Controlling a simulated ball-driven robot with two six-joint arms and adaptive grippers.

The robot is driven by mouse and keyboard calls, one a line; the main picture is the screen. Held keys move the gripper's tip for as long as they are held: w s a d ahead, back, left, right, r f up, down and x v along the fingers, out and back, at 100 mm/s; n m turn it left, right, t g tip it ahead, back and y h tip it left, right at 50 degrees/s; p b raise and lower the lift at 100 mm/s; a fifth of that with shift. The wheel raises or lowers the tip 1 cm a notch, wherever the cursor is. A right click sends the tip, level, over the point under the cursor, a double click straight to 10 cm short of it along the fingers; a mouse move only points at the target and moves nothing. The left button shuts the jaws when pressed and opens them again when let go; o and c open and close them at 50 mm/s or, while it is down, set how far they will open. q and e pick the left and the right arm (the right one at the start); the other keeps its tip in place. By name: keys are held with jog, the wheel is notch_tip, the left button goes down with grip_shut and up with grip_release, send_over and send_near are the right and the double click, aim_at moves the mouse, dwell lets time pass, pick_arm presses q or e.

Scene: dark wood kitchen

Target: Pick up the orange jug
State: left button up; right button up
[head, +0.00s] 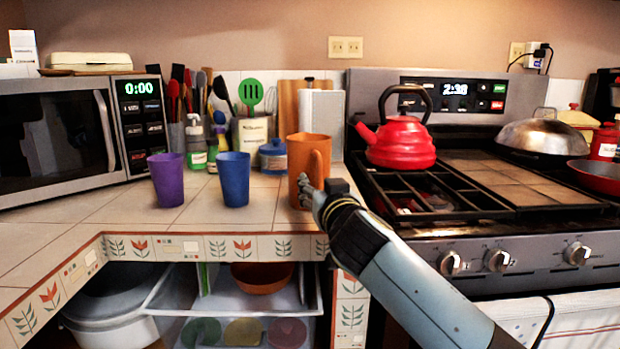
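The orange jug (300,152) stands upright on the tiled counter, near the corner beside the stove. Its handle (316,168) is on its right side, toward me. My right gripper (304,188) comes in from the lower right, and its fingers overlap the lower front of the jug, just below the handle. I cannot tell whether the fingers touch the jug or how far apart they are. The jug's lower right part is hidden behind the gripper. My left gripper is not in view.
A blue cup (235,180) and a purple cup (166,180) stand left of the jug. A blue-lidded jar (273,157) is close behind it. The stove (500,250) with a red kettle (400,140) is to the right. Open tiles lie between the blue cup and jug.

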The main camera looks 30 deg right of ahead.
grip_shut()
jog(key=shift+r, duration=0.1)
dwell(0.6)
